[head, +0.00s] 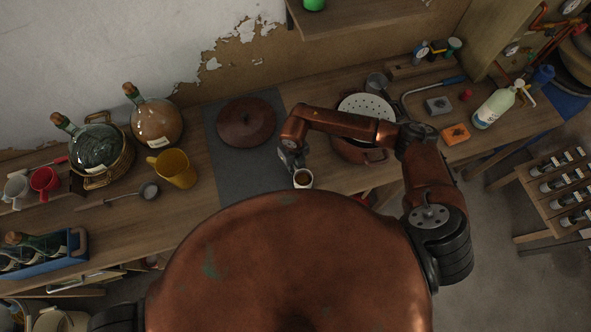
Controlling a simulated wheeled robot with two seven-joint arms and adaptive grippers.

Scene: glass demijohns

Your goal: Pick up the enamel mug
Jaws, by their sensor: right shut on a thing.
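A small white mug (303,185), which I take to be the enamel mug, is at the front of the bench, just beyond my body. Its inside looks brown. My right gripper (297,168) reaches down from behind it and is shut on its far side. The exact finger contact is too small to make out. I cannot tell whether the mug touches the bench or is held just above it. My left gripper is not in view.
A dark mat (228,170) carries a brown lid (246,122). A bottle (494,108) stands right.

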